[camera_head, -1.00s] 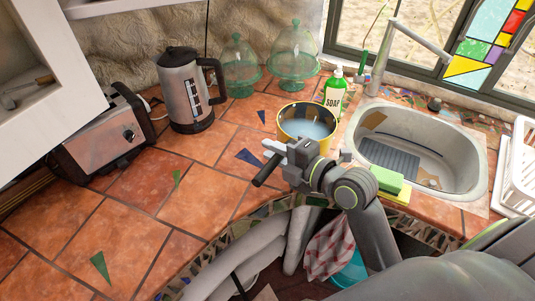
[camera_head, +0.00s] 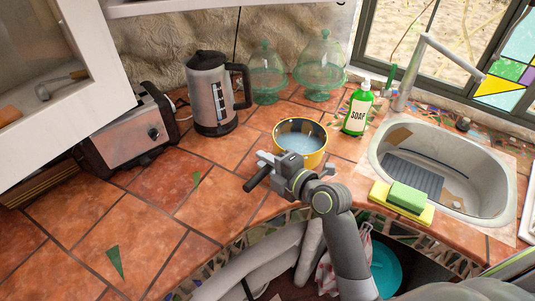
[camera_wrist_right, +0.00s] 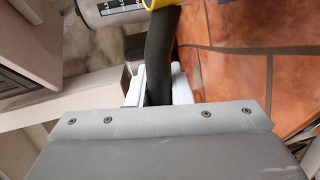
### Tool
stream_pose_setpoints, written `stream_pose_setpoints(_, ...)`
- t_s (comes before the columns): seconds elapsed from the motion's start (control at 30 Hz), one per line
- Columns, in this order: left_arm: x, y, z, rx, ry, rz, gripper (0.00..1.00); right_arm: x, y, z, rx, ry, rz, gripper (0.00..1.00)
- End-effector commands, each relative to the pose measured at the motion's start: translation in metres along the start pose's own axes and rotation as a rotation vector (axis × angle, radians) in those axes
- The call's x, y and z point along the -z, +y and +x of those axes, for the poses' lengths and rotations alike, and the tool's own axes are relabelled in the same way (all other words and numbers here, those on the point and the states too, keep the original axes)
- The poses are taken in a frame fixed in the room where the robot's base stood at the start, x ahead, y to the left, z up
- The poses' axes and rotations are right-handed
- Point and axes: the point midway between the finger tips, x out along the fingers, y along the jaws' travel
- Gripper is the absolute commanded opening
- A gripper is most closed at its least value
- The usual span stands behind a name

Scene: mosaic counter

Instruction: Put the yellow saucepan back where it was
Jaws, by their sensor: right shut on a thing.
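The yellow saucepan (camera_head: 316,157) is upright at the middle of the counter, left of the soap bottle, with pale bluish contents or a pale inside. Its black handle (camera_head: 257,179) points toward the front left. My right gripper (camera_head: 272,165) is shut on that handle. In the right wrist view the dark handle (camera_wrist_right: 161,60) runs between the pale fingers (camera_wrist_right: 158,88), and a bit of the yellow pan (camera_wrist_right: 196,4) shows at the top edge. I cannot tell whether the pan's base touches the tiles. My left gripper is not in view.
A kettle (camera_head: 210,95) and a toaster (camera_head: 130,135) stand to the left. Two glass domes (camera_head: 320,68) are behind the pan. The soap bottle (camera_head: 357,112), the sponge (camera_head: 407,197) and the sink (camera_head: 490,170) are to the right. The tiles at front left are mostly clear.

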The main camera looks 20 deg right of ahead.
Motion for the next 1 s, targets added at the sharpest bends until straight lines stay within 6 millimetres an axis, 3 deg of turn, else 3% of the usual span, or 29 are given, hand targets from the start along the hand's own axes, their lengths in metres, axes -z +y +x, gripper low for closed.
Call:
stream_pose_setpoints(0.27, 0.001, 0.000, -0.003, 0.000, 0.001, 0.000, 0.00, -0.002, -0.027, 0.006, -0.006, -0.002, -0.003, 0.00)
stream_pose_setpoints(0.7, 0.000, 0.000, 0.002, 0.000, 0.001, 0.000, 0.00, -0.003, -0.032, 0.007, -0.008, -0.002, -0.005, 0.00)
stream_pose_setpoints(0.73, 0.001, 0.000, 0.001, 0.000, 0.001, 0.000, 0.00, -0.002, -0.036, 0.007, 0.002, 0.000, 0.002, 0.21)
stream_pose_setpoints(0.8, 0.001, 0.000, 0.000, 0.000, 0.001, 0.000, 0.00, -0.002, -0.035, 0.007, 0.002, 0.000, 0.003, 0.31)
stream_pose_setpoints(0.9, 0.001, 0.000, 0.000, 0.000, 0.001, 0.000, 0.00, -0.002, -0.035, 0.007, 0.002, 0.000, 0.003, 0.41)
stream_pose_setpoints(1.0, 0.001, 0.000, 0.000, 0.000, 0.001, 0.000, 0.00, -0.002, -0.035, 0.007, 0.002, 0.000, 0.003, 0.41)
